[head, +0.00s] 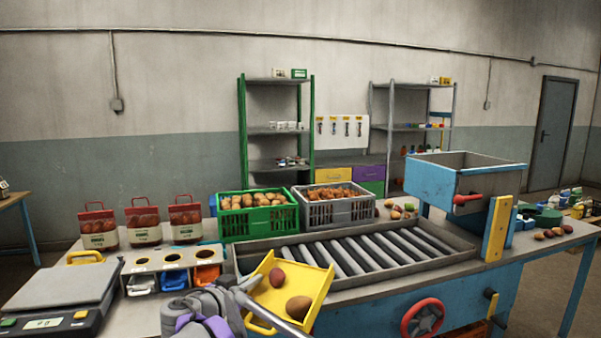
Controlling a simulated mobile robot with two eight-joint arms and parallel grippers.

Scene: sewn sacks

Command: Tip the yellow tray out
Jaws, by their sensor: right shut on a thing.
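The yellow tray (279,298) is held up in front of the roller table, overlapping its near left corner in the picture. It looks tilted. A dark reddish potato (277,277) and a larger brown one (299,307) lie in it. My right gripper (246,288) is at the tray's left edge and shut on it; the fingertips are partly hidden. A yellow loop handle (262,327) shows at the tray's lower left. My left gripper is not in view.
The roller table (375,252) lies behind the tray. Behind it stand a green crate (258,222) and a grey crate (336,213) of potatoes. A scale (62,290) and a rack with coloured scoops (172,262) are left. A blue hopper (463,180) rises at right.

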